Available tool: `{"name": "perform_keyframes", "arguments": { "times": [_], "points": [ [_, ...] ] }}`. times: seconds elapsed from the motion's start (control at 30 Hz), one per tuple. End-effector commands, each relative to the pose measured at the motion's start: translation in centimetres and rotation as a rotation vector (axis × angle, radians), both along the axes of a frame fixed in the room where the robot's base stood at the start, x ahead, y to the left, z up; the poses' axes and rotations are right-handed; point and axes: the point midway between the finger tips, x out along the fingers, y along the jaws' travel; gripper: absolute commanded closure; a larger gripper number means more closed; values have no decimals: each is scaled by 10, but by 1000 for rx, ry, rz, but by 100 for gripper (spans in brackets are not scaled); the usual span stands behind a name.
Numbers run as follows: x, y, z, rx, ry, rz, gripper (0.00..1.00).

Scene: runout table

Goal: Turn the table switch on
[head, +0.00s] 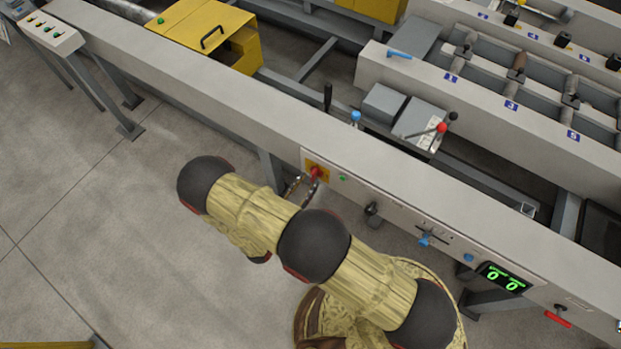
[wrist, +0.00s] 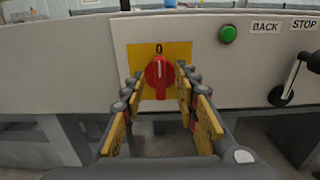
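The table switch (wrist: 158,78) is a red rotary knob on a yellow plate (wrist: 177,50) marked "0" at the top, set in the table's front panel. Its white line points up toward the "0" in the wrist view. It also shows in the head view (head: 315,172). My gripper (wrist: 160,85) is open, with one finger on each side of the knob. The fingers look apart from the knob; whether their tips touch the panel I cannot tell. In the head view my gripper (head: 301,189) is at the panel, partly hidden by my arm.
A green button (wrist: 228,34) is right of the switch, then BACK and STOP labels and a black lever (wrist: 284,88). In the head view, a blue-handled control (head: 425,240) and a green digital display (head: 502,277) are farther right. The floor at left is clear.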

Motion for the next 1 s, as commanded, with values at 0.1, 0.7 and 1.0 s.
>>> {"name": "perform_keyframes", "arguments": {
  "times": [0.1,0.7,1.0],
  "points": [
    [12,-9,-1,1,-1,-3,70],
    [20,-15,0,1,-1,-1,78],
    [20,-15,0,1,-1,-1,95]
  ]
}}
